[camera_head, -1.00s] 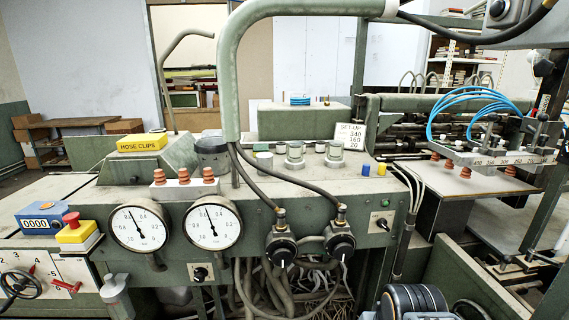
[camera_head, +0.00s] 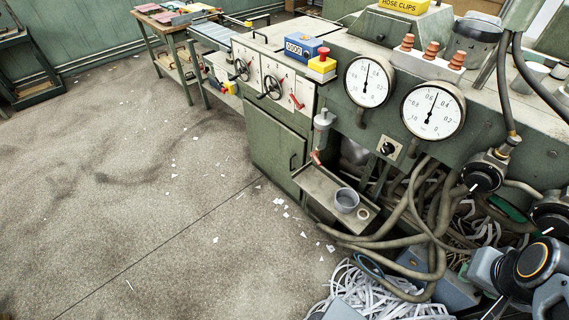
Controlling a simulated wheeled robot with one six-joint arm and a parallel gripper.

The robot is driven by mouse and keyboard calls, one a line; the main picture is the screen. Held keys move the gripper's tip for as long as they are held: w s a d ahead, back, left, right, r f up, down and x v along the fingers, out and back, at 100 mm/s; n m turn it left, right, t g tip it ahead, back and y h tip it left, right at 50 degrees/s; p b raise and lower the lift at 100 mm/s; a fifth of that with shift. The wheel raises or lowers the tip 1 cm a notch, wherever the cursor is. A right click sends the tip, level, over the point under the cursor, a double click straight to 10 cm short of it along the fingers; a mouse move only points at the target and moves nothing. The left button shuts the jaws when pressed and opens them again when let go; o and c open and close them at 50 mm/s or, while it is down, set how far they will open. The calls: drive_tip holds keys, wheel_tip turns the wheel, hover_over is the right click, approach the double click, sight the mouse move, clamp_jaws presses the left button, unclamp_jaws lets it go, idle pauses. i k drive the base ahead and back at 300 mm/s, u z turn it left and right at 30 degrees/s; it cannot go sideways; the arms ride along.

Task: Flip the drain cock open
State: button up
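A small drain cock with a red-orange lever (camera_head: 316,157) hangs under a pale grey filter bowl (camera_head: 323,122) on the front of the green machine. The lever points downward at a slant; its exact setting is too small to tell. Below it, a metal drip shelf (camera_head: 318,185) holds a grey cup (camera_head: 346,199). Part of my arm shows at the lower right, well away from the cock, but my gripper's fingers are not in view.
Two dial gauges (camera_head: 432,109) sit right of the bowl. A red lever (camera_head: 296,102) and handwheels (camera_head: 271,84) are on the white panel to its left. Hoses (camera_head: 408,225) and a heap of paper strips (camera_head: 365,290) crowd the floor below. The floor at left (camera_head: 130,190) is mostly clear.

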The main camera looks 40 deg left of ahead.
sight(312, 154)
drive_tip(key=u, duration=1.1)
drive_tip(key=i, duration=0.85)
drive_tip(key=u, duration=0.8)
